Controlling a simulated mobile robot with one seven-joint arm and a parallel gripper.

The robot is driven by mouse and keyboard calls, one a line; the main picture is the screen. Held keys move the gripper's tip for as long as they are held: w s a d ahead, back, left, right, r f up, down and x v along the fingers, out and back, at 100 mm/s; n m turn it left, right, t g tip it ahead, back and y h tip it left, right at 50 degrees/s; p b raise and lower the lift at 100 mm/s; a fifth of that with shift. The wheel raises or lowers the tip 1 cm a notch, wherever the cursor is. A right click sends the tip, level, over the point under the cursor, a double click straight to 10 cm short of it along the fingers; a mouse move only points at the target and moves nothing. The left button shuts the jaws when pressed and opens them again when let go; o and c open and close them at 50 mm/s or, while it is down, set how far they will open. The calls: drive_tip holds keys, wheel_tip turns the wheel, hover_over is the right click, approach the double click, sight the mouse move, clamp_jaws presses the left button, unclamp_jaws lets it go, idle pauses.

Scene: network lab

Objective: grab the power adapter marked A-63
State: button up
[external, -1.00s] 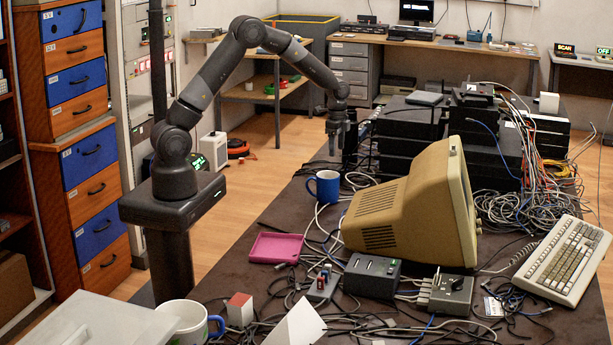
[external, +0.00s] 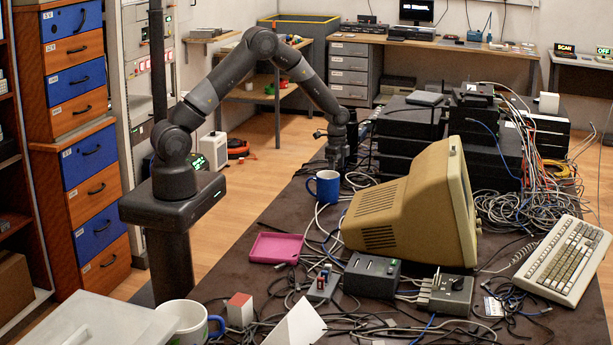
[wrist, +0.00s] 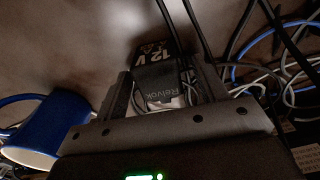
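A dark power adapter (wrist: 160,65) shows in the wrist view, with large pale "12 V" print and the word "Relvok" on its faces. Black cables run over it or beside it. I cannot read an A-63 mark on it. My gripper (wrist: 164,78) is open, with one finger on each side of the adapter and some space beside it. In the external view my gripper (external: 337,160) points down, low over the far part of the table behind the blue mug; the adapter cannot be made out there.
The blue mug (external: 324,187) stands close by; it also shows at the left of the wrist view (wrist: 45,128). Loose cables (wrist: 265,75) lie to the right. A beige monitor (external: 410,205) and stacked black devices (external: 405,135) stand right of my gripper.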

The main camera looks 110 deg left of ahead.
drive_tip(key=c, duration=1.2)
drive_tip(key=shift+o, duration=0.2)
